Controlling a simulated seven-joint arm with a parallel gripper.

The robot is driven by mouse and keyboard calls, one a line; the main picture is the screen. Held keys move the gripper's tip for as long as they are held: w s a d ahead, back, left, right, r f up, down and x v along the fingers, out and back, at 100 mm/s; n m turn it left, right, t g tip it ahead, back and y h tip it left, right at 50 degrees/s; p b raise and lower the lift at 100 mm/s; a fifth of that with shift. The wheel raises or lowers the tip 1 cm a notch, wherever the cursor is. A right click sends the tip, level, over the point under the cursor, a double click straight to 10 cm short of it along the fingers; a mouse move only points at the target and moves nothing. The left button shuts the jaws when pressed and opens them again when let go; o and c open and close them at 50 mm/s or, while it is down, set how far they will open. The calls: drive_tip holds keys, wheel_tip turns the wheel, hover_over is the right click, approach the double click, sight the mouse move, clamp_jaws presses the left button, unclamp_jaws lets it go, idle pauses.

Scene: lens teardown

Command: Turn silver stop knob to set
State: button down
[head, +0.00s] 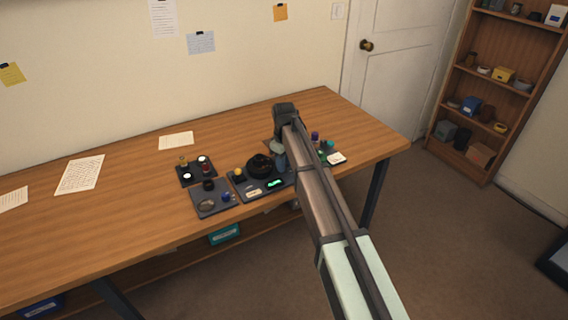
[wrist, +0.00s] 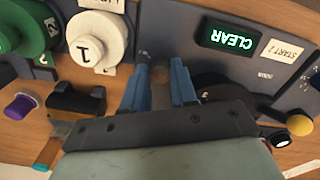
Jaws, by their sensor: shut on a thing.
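My gripper (wrist: 160,82) reaches down at the dark control panel (wrist: 180,40) in the wrist view, with its two blue fingers close together. It is shut on a small, dull grey-brown piece (wrist: 160,74) between the fingertips, apparently the silver stop knob, mostly hidden. The panel's small display (wrist: 231,35) is lit green and reads CLEAR. A label (wrist: 284,53) beside it reads START 2. In the head view my gripper (head: 279,161) is at the right end of the panel, partly covered by my arm, and the display (head: 275,183) glows green.
A white dial marked 1 (wrist: 97,38) and a green dial (wrist: 24,28) stand left of the fingers. A black round part (wrist: 215,86) is close on the right. Small trays with parts (head: 195,170) lie left of the panel.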

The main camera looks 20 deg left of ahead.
drive_tip(key=shift+m, duration=0.3)
drive_tip(key=m, duration=0.3)
drive_tip(key=shift+m, duration=1.8)
drive_tip(key=c, duration=1.2)
unclamp_jaws()
drive_tip(key=shift+o, duration=0.2)
drive_tip(key=shift+r, duration=0.1)
wheel_tip(320, 180, up, 14)
drive_tip(key=shift+f, duration=0.2)
